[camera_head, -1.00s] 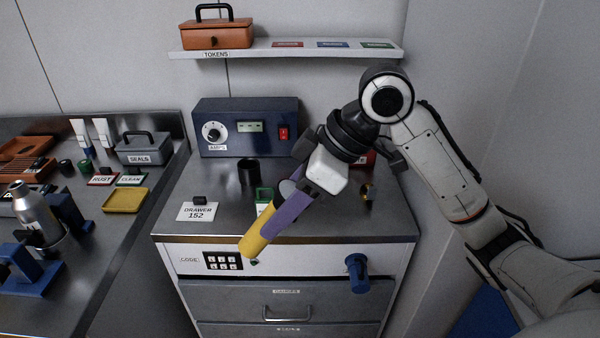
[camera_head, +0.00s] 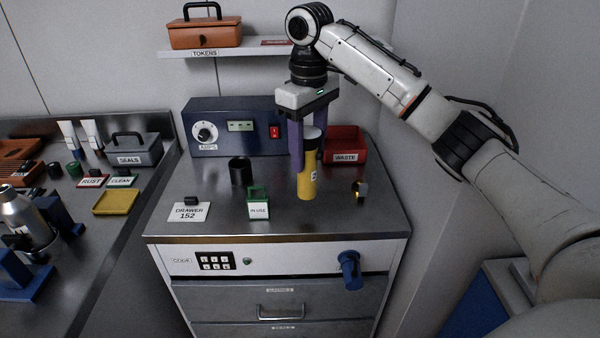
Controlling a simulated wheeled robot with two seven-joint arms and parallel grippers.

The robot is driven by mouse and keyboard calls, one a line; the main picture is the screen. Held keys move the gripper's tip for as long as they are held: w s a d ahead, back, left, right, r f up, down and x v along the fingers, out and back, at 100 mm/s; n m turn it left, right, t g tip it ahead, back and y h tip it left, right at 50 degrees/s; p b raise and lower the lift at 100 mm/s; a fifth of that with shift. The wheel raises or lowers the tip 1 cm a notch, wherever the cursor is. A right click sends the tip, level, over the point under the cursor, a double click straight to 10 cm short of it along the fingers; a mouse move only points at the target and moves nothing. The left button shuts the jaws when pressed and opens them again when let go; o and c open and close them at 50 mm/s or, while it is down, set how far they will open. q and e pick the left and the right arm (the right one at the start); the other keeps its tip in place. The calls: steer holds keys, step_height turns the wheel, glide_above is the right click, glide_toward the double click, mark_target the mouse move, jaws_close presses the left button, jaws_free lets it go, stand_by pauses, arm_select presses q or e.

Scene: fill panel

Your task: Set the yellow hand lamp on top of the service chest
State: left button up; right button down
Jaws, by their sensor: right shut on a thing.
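The yellow hand lamp (camera_head: 307,183) stands upright over the top of the service chest (camera_head: 330,220), with its pale end up and dark band below that. My right gripper (camera_head: 307,158) points down from above, its purple fingers on either side of the lamp's upper part, shut on it. The lamp's lower end appears at or very near the chest top; I cannot tell whether it touches. My left gripper is not in view.
On the chest top are a black cup (camera_head: 240,172), a green "IN USE" holder (camera_head: 258,200), a "DRAWER 152" card (camera_head: 188,212), a red waste bin (camera_head: 345,148), a small brass-coloured item (camera_head: 360,189) and a blue amps box (camera_head: 225,118). A shelf (camera_head: 215,50) hangs above.

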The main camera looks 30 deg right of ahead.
mark_target(308, 133)
steer(key=shift+f, duration=2.9)
steer(key=c, duration=0.9)
jaws_free()
steer(key=shift+f, duration=0.1)
step_height(308, 133, up, 12)
steer(key=shift+s+a+r, duration=0.1)
steer(key=shift+s+a, duration=0.05)
